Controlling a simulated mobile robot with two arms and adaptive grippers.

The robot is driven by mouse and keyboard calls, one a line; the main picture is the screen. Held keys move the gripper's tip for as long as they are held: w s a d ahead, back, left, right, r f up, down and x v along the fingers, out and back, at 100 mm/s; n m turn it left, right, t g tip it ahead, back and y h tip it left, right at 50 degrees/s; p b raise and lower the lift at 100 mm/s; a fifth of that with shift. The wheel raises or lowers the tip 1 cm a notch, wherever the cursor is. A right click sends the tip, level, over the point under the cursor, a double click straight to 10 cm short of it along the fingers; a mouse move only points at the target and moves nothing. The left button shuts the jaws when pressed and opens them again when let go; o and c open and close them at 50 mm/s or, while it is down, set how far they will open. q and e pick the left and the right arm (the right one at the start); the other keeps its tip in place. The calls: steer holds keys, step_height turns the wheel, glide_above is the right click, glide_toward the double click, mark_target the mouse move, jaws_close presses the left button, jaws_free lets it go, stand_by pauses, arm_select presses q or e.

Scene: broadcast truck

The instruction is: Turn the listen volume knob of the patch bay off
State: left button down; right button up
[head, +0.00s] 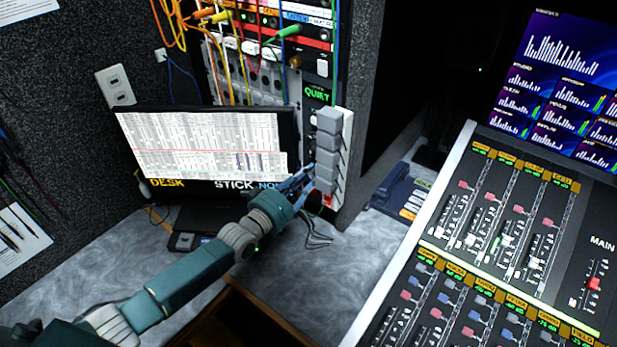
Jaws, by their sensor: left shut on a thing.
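The patch bay (268,85) is a rack panel with coloured cables plugged into it, at the upper middle. A narrow panel with a green "QUIET" display (318,93) and several grey blocks runs down its right side. My left gripper (303,187) reaches the lower end of this panel, beside the grey blocks. It is shut on a small dark round knob (314,202), which I take to be the listen volume knob. The fingers partly cover it, so its pointer and setting cannot be seen. My right gripper is out of view.
A monitor (205,145) stands behind my left arm, close to it. Orange, yellow and green cables hang above. A mixing console (500,230) with faders fills the right. The grey marbled desk (335,265) has bare room below the panel.

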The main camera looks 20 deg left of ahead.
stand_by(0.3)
arm_select(q)
steer(key=c, duration=1.5)
jaws_free()
steer(key=shift+c, duration=0.2)
steer(key=v, duration=1.2)
